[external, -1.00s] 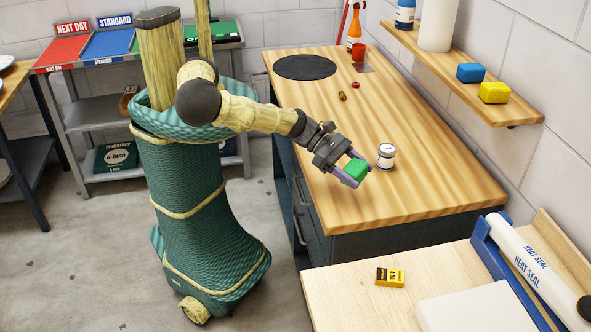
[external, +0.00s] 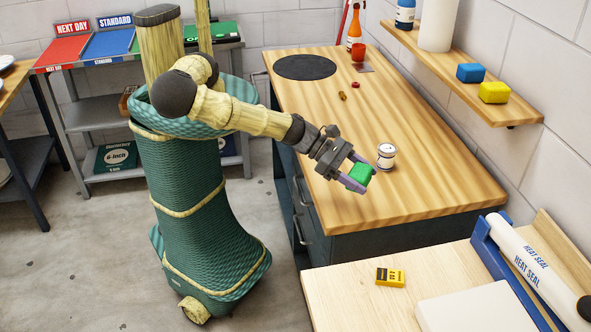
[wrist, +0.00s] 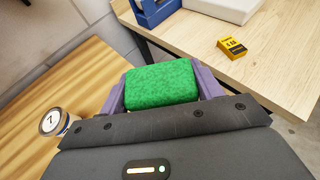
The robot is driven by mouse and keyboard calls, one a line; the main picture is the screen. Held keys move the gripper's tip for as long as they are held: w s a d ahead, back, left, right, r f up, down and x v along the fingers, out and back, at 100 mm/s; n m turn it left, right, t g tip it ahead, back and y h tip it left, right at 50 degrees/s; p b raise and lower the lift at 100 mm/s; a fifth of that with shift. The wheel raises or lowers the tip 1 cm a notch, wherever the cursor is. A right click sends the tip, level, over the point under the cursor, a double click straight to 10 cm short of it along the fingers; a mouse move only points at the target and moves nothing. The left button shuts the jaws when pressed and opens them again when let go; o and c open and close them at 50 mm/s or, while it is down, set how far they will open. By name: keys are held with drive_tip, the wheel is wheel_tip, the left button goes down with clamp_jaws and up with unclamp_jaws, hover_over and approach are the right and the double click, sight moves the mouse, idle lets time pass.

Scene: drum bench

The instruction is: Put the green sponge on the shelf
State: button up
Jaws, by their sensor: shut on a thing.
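The green sponge (external: 361,173) is held between the two purple fingers of my gripper (external: 356,178), above the right front part of the wooden bench. In the wrist view the sponge (wrist: 162,84) sits between the fingertips, with a finger at each side. The wooden shelf (external: 440,62) is on the wall behind the bench at the right. A blue sponge (external: 470,73) and a yellow sponge (external: 494,92) lie on its right part.
A white can (external: 386,156) stands on the bench (external: 430,195) just beside my gripper. A white roll (external: 437,25) and a blue bottle (external: 405,14) stand on the shelf. A second table (external: 340,290) with a heat sealer (external: 535,262) is in front. The shelf's right end has bare wood.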

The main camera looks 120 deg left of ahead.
drive_tip(key=w+a+r+n+g+y+p, duration=0.2)
drive_tip(key=a+r, duration=0.5)
drive_tip(key=a, duration=0.5)
drive_tip(key=w+a+r+n+g+y+p, duration=0.2)
drive_tip(key=w+a+r+n+y+p, duration=0.2)
drive_tip(key=a+r, duration=0.4)
drive_tip(key=w+a+r+n+g+y+p, duration=0.2)
drive_tip(key=a+r+p, duration=0.5)
drive_tip(key=a, duration=0.9)
drive_tip(key=shift+w+a+r+n+g+y, duration=0.2)
drive_tip(key=shift+w+n+y, duration=0.2)
drive_tip(key=shift+n+y, duration=0.25)
drive_tip(key=shift+w+a+r+n+g+y, duration=0.15)
drive_tip(key=shift+w+n+y, duration=0.2)
drive_tip(key=shift+n+y, duration=0.3)
wheel_tip(320, 180, up, 2)
drive_tip(key=n+g+p, duration=0.2)
drive_tip(key=p, duration=0.2)
hover_over(450, 62)
drive_tip(key=shift+t+y, duration=0.3)
drive_tip(key=shift+t, duration=0.05)
drive_tip(key=shift+f, duration=0.1)
drive_tip(key=shift+f+b, duration=2.05)
drive_tip(key=shift+f, duration=1.3)
drive_tip(key=shift+f+b, duration=0.4)
drive_tip(key=shift+f, duration=0.15)
